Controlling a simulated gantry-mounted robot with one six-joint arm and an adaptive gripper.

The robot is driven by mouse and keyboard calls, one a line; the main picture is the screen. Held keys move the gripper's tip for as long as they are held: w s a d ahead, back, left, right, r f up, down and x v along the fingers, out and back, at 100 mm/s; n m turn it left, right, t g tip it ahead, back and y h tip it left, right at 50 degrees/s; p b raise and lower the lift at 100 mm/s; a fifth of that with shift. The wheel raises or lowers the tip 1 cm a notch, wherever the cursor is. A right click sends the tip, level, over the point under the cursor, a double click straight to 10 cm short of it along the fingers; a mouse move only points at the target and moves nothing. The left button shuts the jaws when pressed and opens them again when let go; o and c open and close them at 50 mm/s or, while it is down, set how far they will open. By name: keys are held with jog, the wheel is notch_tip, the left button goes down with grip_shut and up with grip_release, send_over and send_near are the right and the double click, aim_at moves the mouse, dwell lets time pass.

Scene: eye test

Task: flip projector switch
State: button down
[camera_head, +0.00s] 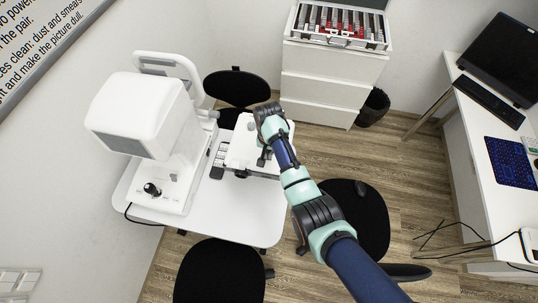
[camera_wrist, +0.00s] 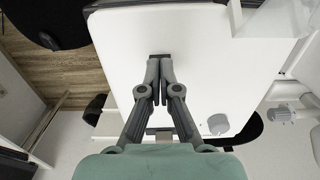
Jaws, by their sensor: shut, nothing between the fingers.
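A white box-shaped device (camera_head: 240,152) stands on the right part of the white instrument table, under my gripper (camera_head: 264,157). In the wrist view its smooth white face (camera_wrist: 215,65) fills the middle, with a small dark rectangular part (camera_wrist: 160,56) right at my fingertips. This may be the switch; its position is hidden by the fingers. My gripper (camera_wrist: 159,66) is shut and empty, its tips at or very near that part; I cannot tell whether they touch. A round grey knob (camera_wrist: 218,124) shows to the right of the fingers.
A large white eye-test instrument (camera_head: 150,125) with a black knob (camera_head: 152,189) stands left on the table (camera_head: 250,215). Black chairs (camera_head: 220,272) surround it.

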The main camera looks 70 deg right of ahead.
jog(key=shift+f+b, duration=0.4)
jog(key=shift+f, duration=0.2)
notch_tip(320, 180, up, 7)
jog(key=p, duration=0.7)
jog(key=shift+r, duration=0.1)
dwell(0.6)
